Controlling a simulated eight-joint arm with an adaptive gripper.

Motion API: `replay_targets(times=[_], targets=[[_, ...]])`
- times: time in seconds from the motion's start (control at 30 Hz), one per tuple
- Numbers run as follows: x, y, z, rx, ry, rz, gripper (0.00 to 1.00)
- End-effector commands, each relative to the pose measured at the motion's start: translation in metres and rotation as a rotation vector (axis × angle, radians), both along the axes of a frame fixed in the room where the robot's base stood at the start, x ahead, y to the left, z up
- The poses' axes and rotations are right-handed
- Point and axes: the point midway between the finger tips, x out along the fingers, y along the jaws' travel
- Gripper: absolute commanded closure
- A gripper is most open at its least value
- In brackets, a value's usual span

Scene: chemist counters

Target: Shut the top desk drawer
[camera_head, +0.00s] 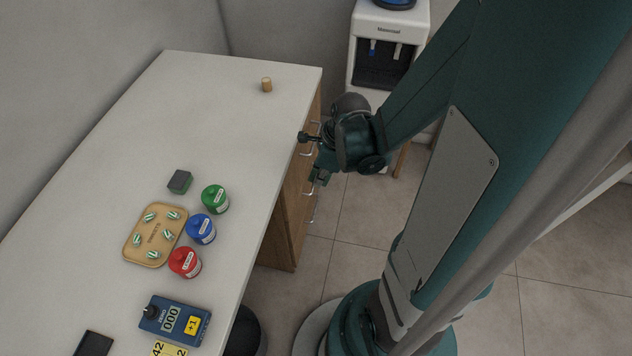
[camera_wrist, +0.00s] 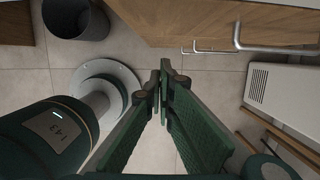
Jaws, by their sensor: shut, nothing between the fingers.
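The wooden desk drawers (camera_head: 297,197) are under the right edge of the white desk, with several metal handles showing. In the wrist view, the wooden front (camera_wrist: 195,22) runs along the top, and the nearest handle (camera_wrist: 270,49) is large at upper right. I cannot tell how far the top drawer stands out; the desk edge and my arm hide part of it. My gripper (camera_head: 320,179) hangs beside the drawer fronts, below desktop level. Its fingertips (camera_wrist: 162,76) are together and empty, apart from the handles in the wrist view.
The desktop (camera_head: 235,120) holds a tray (camera_head: 128,252), green (camera_head: 215,203), blue (camera_head: 201,234) and red (camera_head: 184,266) jars, and a blue meter (camera_head: 173,322). A water dispenser (camera_head: 390,20) stands behind. A dark bin (camera_wrist: 75,18) is beside the desk. Tiled floor is open to the right.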

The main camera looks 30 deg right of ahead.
Motion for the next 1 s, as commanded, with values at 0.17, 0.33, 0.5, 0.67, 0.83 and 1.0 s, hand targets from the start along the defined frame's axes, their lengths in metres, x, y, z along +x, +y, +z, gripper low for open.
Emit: replay_targets(times=[0.17, 0.33, 0.5, 0.67, 0.83, 1.0], targets=[[-0.003, -0.003, 0.018, 0.0, 0.0, 0.0, 1.0], [-0.005, -0.005, 0.027, 0.0, 0.0, 0.0, 1.0], [-0.005, -0.005, 0.03, 0.0, 0.0, 0.0, 1.0], [-0.005, -0.005, 0.03, 0.0, 0.0, 0.0, 1.0], [-0.005, -0.005, 0.03, 0.0, 0.0, 0.0, 1.0], [-0.005, -0.005, 0.03, 0.0, 0.0, 0.0, 1.0]])
